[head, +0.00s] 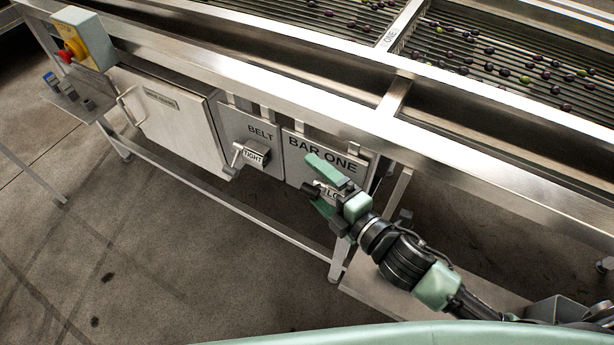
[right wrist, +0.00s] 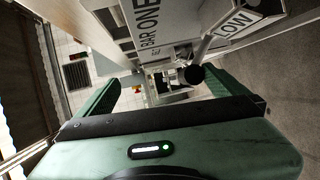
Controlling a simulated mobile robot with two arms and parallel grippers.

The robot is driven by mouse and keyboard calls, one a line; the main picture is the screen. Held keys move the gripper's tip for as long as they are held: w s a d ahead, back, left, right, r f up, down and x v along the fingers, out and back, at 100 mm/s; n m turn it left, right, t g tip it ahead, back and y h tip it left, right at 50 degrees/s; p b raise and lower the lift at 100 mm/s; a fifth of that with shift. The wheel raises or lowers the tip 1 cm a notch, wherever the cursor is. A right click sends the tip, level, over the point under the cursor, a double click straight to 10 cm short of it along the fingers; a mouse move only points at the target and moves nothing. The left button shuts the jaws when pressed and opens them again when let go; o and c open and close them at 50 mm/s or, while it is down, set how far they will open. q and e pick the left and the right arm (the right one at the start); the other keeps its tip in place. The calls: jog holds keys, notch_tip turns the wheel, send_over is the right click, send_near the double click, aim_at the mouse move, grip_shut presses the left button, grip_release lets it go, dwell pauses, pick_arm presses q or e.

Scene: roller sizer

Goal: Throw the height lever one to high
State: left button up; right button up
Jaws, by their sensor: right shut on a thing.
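The height lever one (right wrist: 193,74), a light rod with a dark round knob, sits at the panel marked BAR ONE (head: 325,148). The sign plate beside it reads LOW (right wrist: 236,27) in the right wrist view. My right gripper (head: 312,178), with green fingers, is at this lever and shut on it. In the right wrist view the knob lies between the fingers, close to the right one. In the head view the gripper hides most of the lever. My left gripper is not in view.
Left of BAR ONE is the BELT panel with its own lever (head: 238,157) and a TIGHT plate (head: 254,156). A steel cabinet (head: 175,130) and a box with a red and yellow button (head: 84,40) stand further left. A steel frame rail (head: 260,85) runs above.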

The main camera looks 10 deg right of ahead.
jog(key=r, duration=0.1)
jog(key=d+r, duration=0.1)
jog(key=shift+w+d+r+t, duration=0.15)
jog(key=shift+w+r+t, duration=0.15)
jog(key=shift+r, duration=0.1)
jog(key=shift+s+d+r+p, duration=0.15)
jog(key=shift+s+d+r, duration=0.1)
jog(key=shift+s+d, duration=0.35)
jog(key=shift+s+d+r+p, duration=0.15)
jog(key=shift+s+d+r, duration=0.05)
jog(key=shift+s+d, duration=0.4)
jog(key=c, duration=0.5)
jog(key=shift+a+f, duration=0.2)
jog(key=shift+f, duration=0.05)
jog(key=shift+f, duration=0.1)
